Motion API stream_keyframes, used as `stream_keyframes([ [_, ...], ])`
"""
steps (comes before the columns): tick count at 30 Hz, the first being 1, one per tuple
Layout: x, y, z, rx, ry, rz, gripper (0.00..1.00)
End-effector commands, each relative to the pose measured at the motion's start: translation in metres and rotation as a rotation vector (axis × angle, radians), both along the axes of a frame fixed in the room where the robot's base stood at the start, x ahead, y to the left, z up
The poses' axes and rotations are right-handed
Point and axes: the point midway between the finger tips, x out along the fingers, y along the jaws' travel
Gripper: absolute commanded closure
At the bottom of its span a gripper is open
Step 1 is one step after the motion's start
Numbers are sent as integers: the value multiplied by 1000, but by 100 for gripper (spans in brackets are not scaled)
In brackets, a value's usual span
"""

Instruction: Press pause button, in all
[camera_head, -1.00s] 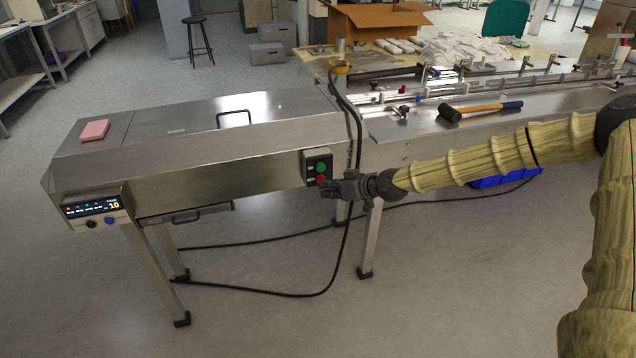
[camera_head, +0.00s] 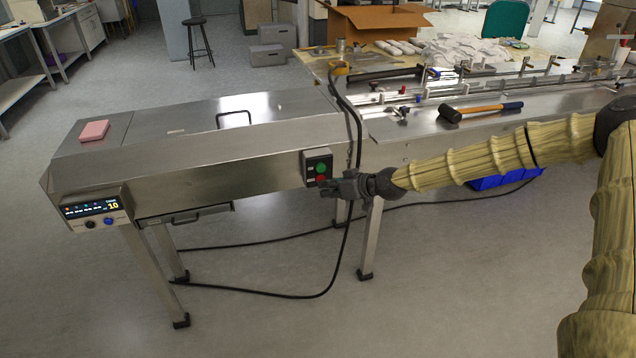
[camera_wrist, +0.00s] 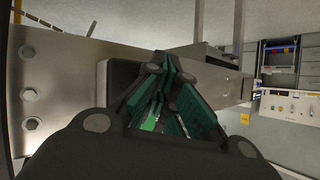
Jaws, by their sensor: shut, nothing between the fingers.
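The flow wrapper (camera_head: 240,178) is a long steel machine across the head view. A small dark button box (camera_head: 312,160) is on its front side, with a green button (camera_head: 321,168) above a red button (camera_head: 321,180). My gripper (camera_head: 324,189) is shut and empty, its tip just below and in front of the box, close to the red button; I cannot tell whether it touches. In the wrist view my gripper (camera_wrist: 165,85) points toward the machine's steel side (camera_wrist: 75,75), and its fingers hide most of the box. A bit of green shows between the finger links.
A display panel (camera_head: 92,208) with two knobs is on the machine's left end. A black cable (camera_head: 348,130) hangs beside the button box. A hammer (camera_head: 480,110) lies on the machine's right part, and a pink block (camera_head: 94,131) on its left.

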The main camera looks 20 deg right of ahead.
Motion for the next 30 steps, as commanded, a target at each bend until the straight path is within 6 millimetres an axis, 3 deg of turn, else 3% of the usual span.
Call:
stream_keyframes([
  [17, 3, 0, 1, 1, -1, 0, 100],
  [30, -13, 0, 1, 0, 0, 0, 100],
])
